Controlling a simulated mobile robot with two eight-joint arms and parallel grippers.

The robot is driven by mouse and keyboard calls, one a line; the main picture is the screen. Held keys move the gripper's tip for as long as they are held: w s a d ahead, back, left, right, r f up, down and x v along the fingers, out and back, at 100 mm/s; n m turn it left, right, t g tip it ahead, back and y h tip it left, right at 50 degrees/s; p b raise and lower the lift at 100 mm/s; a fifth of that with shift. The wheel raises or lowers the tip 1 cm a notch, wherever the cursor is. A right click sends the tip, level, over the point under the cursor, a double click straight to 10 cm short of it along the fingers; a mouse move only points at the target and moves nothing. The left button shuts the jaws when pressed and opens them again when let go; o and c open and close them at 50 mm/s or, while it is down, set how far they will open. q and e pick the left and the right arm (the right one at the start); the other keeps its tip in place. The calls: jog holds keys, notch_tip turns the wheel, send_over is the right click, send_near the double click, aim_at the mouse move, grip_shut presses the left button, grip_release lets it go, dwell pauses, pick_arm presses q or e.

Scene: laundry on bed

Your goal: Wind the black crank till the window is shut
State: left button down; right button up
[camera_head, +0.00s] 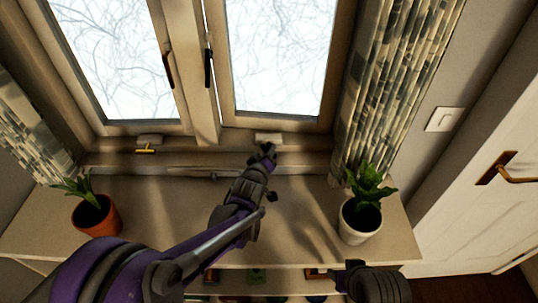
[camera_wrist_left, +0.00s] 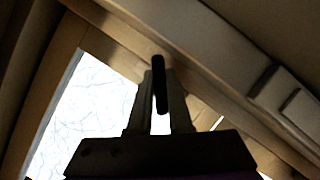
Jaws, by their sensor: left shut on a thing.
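The window has a left pane (camera_head: 118,60) and a right pane (camera_head: 278,60) in wooden frames. From these views I cannot tell how far either pane stands open. A pale crank housing (camera_head: 268,137) sits on the lower frame under the right pane. My left gripper (camera_head: 268,152) reaches up to it over the sill. In the left wrist view the black crank (camera_wrist_left: 158,84) is a dark upright bar between the fingers, and the gripper (camera_wrist_left: 158,100) is shut on it. In the head view the gripper hides the crank. Part of my right arm shows at lower right; its fingertips are unclear.
A plant in a terracotta pot (camera_head: 97,218) stands left on the sill cabinet (camera_head: 160,205), and one in a white pot (camera_head: 358,222) stands right of my arm. Curtains (camera_head: 400,80) hang at both sides.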

pick_arm(q)
jog(key=shift+m+y, duration=0.3)
jog(key=shift+m, duration=0.1)
jog(key=shift+r, duration=0.1)
jog(key=shift+r+m+g+y+p, duration=0.15)
jog(key=shift+m+g+y+p, duration=0.15)
jog(key=shift+m+y+p, duration=0.8)
jog(key=shift+m+p, duration=0.2)
jog(key=shift+m, duration=0.3)
jog(key=shift+m+y, duration=0.6)
jog(key=shift+m, duration=0.3)
jog(key=shift+f+m+y, duration=0.25)
jog(key=shift+m+y, duration=0.45)
jog(key=shift+m, duration=0.2)
jog(key=shift+m+y, duration=0.7)
jog(key=shift+m, duration=0.2)
jog(key=m+y+b, duration=0.1)
jog(key=m, duration=0.1)
jog(key=shift+f+m+t, duration=0.1)
jog(key=shift+m+t, duration=0.3)
jog(key=m+t+y+b, duration=0.1)
jog(key=m+y+b, duration=0.1)
jog(key=m, duration=0.1)
jog(key=shift+b, duration=0.3)
jog(key=shift+a+m+t+y+b, duration=0.1)
jog(key=shift+m+t+y+b, duration=0.45)
jog(key=shift+m+b, duration=0.85)
jog(key=shift+m+p, duration=0.35)
jog(key=shift+m, duration=0.15)
